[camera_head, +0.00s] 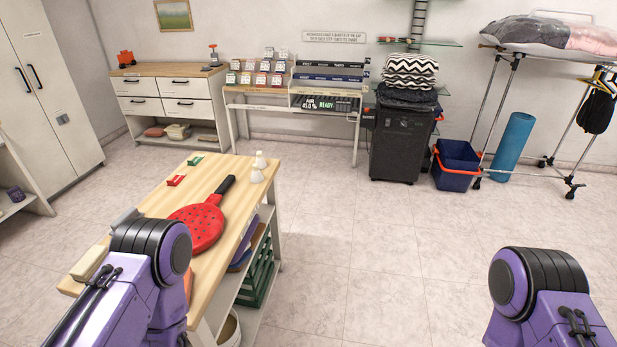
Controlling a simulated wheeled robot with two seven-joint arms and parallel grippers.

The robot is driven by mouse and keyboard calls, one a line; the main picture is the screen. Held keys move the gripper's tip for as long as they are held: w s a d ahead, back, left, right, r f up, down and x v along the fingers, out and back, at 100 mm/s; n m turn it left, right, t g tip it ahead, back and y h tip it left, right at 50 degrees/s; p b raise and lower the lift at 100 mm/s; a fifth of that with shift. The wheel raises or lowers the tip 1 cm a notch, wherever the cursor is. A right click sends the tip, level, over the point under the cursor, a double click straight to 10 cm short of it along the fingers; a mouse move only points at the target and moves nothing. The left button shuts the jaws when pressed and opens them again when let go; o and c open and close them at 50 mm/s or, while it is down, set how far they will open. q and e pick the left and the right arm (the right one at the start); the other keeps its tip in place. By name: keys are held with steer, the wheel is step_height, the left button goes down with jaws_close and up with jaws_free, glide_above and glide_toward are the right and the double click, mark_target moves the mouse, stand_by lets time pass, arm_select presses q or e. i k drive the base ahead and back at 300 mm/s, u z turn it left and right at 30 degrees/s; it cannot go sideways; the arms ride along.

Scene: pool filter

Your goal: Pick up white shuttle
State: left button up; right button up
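Two white shuttles stand close together at the far right corner of the wooden table: one shuttle (261,160) at the back and another shuttle (256,175) just in front of it. A red paddle with dark spots (200,228) and a black handle lies on the same table, its handle pointing toward the shuttles. My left arm covers the table's near left part, and my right arm is at the lower right over the floor.
The wooden table (150,203) also holds a red box (176,181), a green box (195,160) and a beige block (90,262). Shelves below hold a green crate (256,278). Floor to the right is clear.

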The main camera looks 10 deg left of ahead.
mark_target(260, 160)
steer(key=u, duration=0.2)
steer(key=k, duration=0.3)
steer(key=z, duration=1.15)
steer(key=i, duration=2)
steer(key=u, duration=0.8)
steer(key=i, duration=1.05)
steer(key=u, duration=0.9)
